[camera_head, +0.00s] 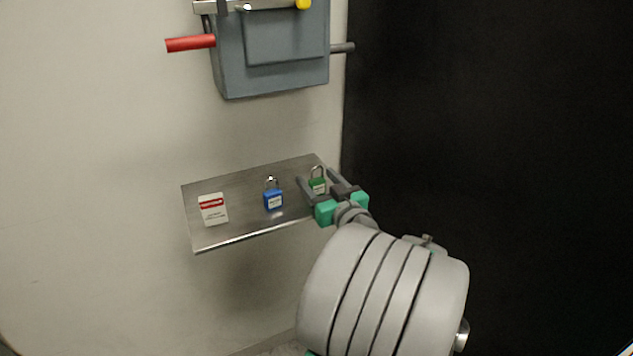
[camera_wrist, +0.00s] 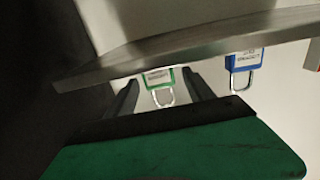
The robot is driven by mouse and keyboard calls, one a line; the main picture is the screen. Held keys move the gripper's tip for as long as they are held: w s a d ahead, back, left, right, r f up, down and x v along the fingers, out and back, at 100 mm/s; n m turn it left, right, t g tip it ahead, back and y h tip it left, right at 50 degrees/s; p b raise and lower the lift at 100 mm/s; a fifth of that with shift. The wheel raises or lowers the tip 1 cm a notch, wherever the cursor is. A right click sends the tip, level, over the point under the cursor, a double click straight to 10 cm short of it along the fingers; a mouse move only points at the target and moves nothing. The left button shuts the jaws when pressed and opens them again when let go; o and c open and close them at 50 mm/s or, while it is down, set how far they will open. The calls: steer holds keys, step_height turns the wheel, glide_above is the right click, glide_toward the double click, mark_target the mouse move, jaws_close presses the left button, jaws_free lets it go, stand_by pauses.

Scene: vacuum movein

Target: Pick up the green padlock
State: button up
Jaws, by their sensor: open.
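The green padlock (camera_head: 317,186) stands upright at the right end of the metal shelf in the head view. In the wrist view it (camera_wrist: 158,78) shows upside down, with its shackle between the two dark fingers. My gripper (camera_head: 322,176) is open, its fingers on either side of the padlock. In the wrist view the fingers (camera_wrist: 163,92) are apart, with gaps on both sides of the padlock. I cannot tell whether either finger touches it.
A blue padlock (camera_head: 273,199) stands left of the green one on the shelf (camera_head: 240,185). A red and white tag (camera_head: 213,209) is at the shelf's left. A grey electrical box (camera_head: 270,50) with a red handle (camera_head: 190,43) hangs above. A black surface (camera_head: 490,120) is at right.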

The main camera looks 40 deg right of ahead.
steer(key=shift+w, duration=0.25)
steer(key=shift+c, duration=0.2)
jaws_close()
stand_by(0.3)
